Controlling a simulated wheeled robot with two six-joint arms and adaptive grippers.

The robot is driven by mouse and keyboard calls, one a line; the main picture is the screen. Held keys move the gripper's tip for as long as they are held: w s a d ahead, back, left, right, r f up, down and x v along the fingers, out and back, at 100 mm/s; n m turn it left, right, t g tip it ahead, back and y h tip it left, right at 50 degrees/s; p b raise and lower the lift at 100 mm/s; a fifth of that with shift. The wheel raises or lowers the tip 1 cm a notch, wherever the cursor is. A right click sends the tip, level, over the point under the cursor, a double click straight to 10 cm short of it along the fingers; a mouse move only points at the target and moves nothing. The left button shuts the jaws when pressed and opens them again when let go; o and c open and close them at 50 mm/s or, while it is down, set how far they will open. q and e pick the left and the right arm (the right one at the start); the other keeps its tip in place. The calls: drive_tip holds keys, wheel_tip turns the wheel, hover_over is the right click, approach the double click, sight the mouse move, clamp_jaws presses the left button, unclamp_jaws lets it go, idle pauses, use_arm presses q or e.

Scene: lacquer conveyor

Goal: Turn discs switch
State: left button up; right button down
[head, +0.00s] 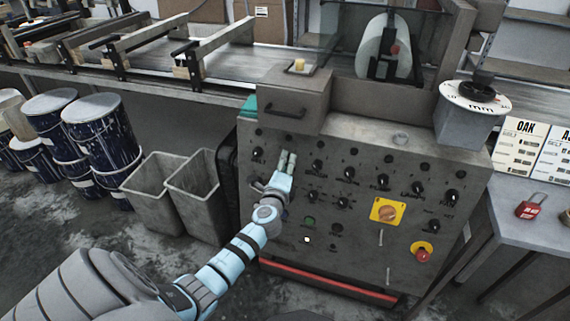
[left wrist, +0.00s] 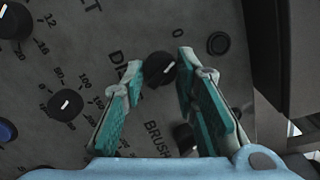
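The discs switch appears to be the black knob (left wrist: 158,67) in the left wrist view, beside a label starting "DI" that is partly hidden by a finger. A short white line marks the knob, and a "0" is printed near it. My left gripper (left wrist: 161,64) is open, one fingertip on each side of this knob; I cannot tell whether they touch it. In the head view my left gripper (head: 287,160) is at the upper left of the grey control panel (head: 330,265) and hides the knob. My right gripper is not in view.
The panel also has an orange rotary switch (head: 387,210) and a red emergency button (head: 422,255). Grey bins (head: 195,190) stand left of the cabinet.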

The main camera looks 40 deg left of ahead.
use_arm(q)
drive_tip(key=shift+o, duration=1.4)
drive_tip(key=v, duration=1.2)
